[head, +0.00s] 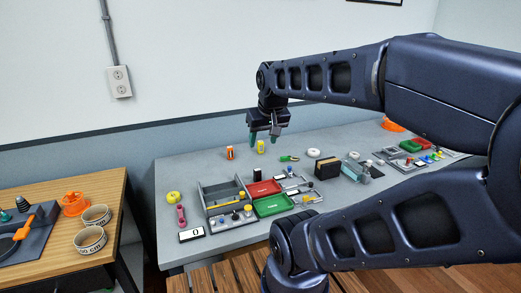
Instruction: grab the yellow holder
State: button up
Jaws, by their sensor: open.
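A small upright yellow holder (261,147) stands near the back of the grey table (175,240). A similar orange one (230,153) stands to its left. My gripper (262,139) points down with its green-tipped fingers spread apart and nothing visible between them. In this view the fingertips are just above and around the yellow holder's top; I cannot tell their exact distance from it in depth. The holder's front shows, and no contact with the fingers can be made out.
The wall (190,80) is behind.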

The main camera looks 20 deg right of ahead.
jog(key=w+d+r+m+g, duration=0.1)
jog(key=w+r+m, duration=0.1)
jog(key=w, duration=0.5)
jog(key=w+d+r+m, duration=0.1)
jog(key=w+d+m, duration=0.1)
jog(key=w, duration=0.5)
jog(key=m+g, duration=0.4)
jog(key=m, duration=1)
send_over(261, 147)
jog(key=w, duration=0.1)
notch_tip(261, 147, down, 26)
jog(key=shift+w+r, duration=0.1)
jog(key=shift+w, duration=0.05)
jog(key=shift+w+d+f, duration=0.1)
jog(key=shift+w+f, duration=0.05)
jog(key=shift+f, duration=0.35)
notch_tip(261, 147, down, 10)
jog(key=shift+f, duration=0.25)
jog(key=c, duration=1.1)
jog(key=shift+r, duration=0.1)
